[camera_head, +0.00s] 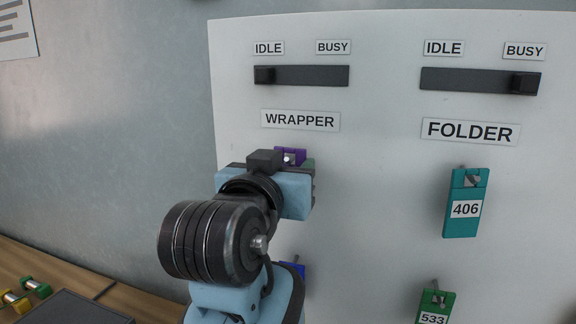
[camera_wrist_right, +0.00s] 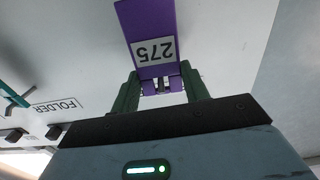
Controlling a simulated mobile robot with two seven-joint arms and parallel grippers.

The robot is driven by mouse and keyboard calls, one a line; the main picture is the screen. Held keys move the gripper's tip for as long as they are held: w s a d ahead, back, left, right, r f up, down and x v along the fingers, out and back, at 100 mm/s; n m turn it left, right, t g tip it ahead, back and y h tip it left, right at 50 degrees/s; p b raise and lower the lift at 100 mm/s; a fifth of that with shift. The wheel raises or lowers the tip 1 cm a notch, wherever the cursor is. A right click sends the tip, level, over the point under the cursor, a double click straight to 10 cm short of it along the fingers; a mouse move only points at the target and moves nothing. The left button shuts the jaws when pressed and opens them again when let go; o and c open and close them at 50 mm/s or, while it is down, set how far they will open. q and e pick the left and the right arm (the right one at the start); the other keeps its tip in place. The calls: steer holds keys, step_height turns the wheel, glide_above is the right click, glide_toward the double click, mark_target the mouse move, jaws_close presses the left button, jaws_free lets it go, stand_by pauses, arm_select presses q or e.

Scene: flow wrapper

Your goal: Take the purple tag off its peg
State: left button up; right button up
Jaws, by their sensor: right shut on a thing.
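The purple tag (camera_head: 291,155) hangs on its peg under the WRAPPER label, mostly hidden behind my right gripper in the head view. In the right wrist view the purple tag (camera_wrist_right: 150,40) shows its white label 275, upside down in the picture. My right gripper (camera_wrist_right: 160,85) is shut on the tag's end by the peg, a green finger on each side. In the head view the right gripper (camera_head: 308,168) is at the board. I cannot tell whether the tag is still around the peg. My left gripper is not in view.
A teal tag 406 (camera_head: 465,205) and a green tag 533 (camera_head: 434,306) hang on pegs at right. A blue tag (camera_head: 293,268) is partly hidden below my gripper. The WRAPPER slider (camera_head: 265,75) is at IDLE, the FOLDER slider (camera_head: 523,83) at BUSY.

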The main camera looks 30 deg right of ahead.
steer(key=shift+v, duration=4)
steer(key=shift+a+f, duration=0.1)
steer(key=x, duration=0.3)
steer(key=shift+w+d, duration=0.2)
steer(key=shift+d, duration=0.05)
